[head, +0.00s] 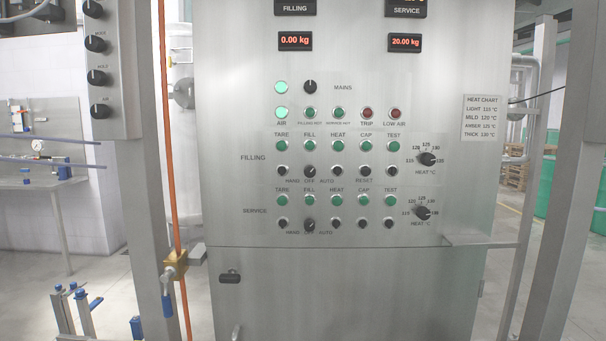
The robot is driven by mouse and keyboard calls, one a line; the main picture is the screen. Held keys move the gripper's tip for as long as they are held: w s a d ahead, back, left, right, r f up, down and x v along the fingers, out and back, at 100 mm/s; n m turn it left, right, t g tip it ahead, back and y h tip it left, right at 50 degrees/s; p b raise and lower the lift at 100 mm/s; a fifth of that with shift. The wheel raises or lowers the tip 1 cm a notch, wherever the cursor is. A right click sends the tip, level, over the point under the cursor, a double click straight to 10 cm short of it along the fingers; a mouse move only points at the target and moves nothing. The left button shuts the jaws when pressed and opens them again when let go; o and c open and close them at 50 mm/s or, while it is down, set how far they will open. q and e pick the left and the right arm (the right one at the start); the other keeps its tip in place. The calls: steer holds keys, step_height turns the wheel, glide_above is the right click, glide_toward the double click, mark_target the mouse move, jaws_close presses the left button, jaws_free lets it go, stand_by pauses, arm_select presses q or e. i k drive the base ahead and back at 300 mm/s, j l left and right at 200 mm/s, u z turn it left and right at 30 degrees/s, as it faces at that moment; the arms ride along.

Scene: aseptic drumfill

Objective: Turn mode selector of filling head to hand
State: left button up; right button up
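The filling head's mode selector (309,171) is a small black knob in the filling row of the steel control panel (225,120). Neither of my grippers is in view, and nothing covers the filling selector.
Green buttons (337,146) and a black heat dial (428,159) surround the selector. Displays read 0.00 kg (295,41) and 20.00 kg (405,43). An orange hose (168,130) and a steel post (150,200) stand left of the panel. A shelf (485,241) juts out at lower right.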

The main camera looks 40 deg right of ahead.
mark_target(309, 172)
steer(key=i+z, duration=0.1)
steer(key=z, duration=1.15)
